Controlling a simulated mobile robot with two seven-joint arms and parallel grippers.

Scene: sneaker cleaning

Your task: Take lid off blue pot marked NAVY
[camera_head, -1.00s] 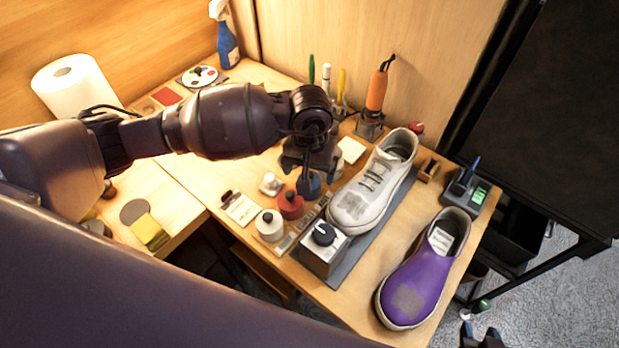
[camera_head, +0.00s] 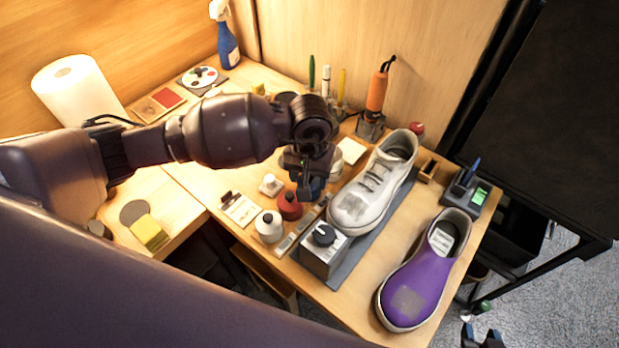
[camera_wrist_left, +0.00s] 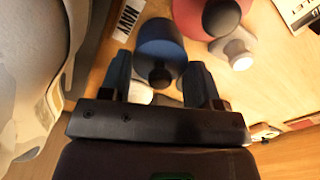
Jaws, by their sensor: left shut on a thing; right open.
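The blue pot (camera_wrist_left: 158,45) with a dark knob on top is between the fingers of my left gripper (camera_wrist_left: 160,85) in the left wrist view. A NAVY label (camera_wrist_left: 128,17) shows beside it. In the head view my left gripper (camera_head: 311,185) is low over the row of pots and mostly hides the blue pot. The fingers are shut on its blue upper part; I cannot tell where the lid ends and the body begins, or whether it is lifted. My right gripper (camera_head: 481,338) is open and empty at the bottom edge, beyond the table.
Close by are a red pot (camera_head: 289,206), a white pot (camera_head: 269,226) and a grey box with a black dial (camera_head: 316,259). The white sneaker (camera_head: 362,195) is just right of my left gripper. A purple shoe (camera_head: 415,285) stands at the front right.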

